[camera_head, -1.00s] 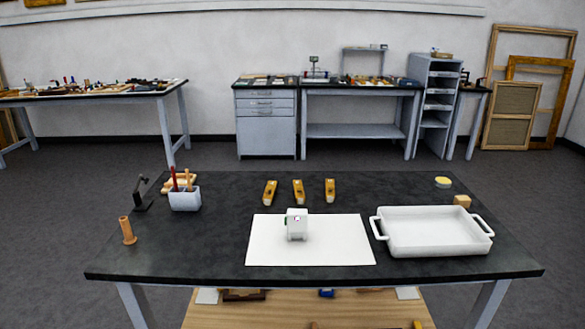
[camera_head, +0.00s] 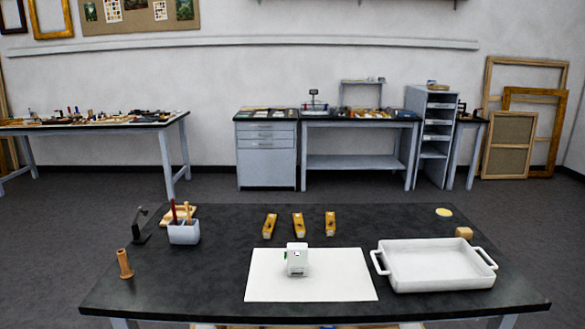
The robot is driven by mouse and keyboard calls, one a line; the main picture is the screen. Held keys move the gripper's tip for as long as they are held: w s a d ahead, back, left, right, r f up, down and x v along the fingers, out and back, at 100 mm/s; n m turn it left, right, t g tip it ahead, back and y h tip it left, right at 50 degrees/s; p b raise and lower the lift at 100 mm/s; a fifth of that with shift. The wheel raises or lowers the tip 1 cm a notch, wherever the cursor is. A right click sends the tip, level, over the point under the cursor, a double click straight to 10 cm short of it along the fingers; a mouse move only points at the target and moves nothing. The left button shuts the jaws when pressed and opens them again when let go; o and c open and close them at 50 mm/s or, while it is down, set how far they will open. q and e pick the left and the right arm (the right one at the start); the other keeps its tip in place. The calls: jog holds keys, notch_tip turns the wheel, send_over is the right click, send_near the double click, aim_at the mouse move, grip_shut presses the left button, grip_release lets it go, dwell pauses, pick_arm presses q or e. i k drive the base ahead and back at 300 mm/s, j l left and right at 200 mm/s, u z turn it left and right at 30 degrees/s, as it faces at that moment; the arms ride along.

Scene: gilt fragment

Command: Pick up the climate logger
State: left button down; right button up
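The climate logger (camera_head: 297,259) is a small white box with a tiny dark and pink display on its face. It stands upright on a white sheet (camera_head: 340,283) at the middle of the black-topped table (camera_head: 215,280). Neither of my grippers shows in the head view, and nothing is touching the logger.
A white tray with handles (camera_head: 436,267) stands right of the sheet, near a wooden block (camera_head: 464,233) and a yellow disc (camera_head: 444,212). Several gilt pieces (camera_head: 298,225) lie behind the logger. At the left are a brush holder (camera_head: 184,233), a dark stand (camera_head: 141,226) and a wooden peg (camera_head: 124,264).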

aim_at(297, 254)
jog(key=i+l+u, duration=0.15)
jog(key=l+u, duration=0.2)
jog(key=l, duration=0.85)
jog(key=l+u, duration=0.3)
jog(key=l, duration=0.9)
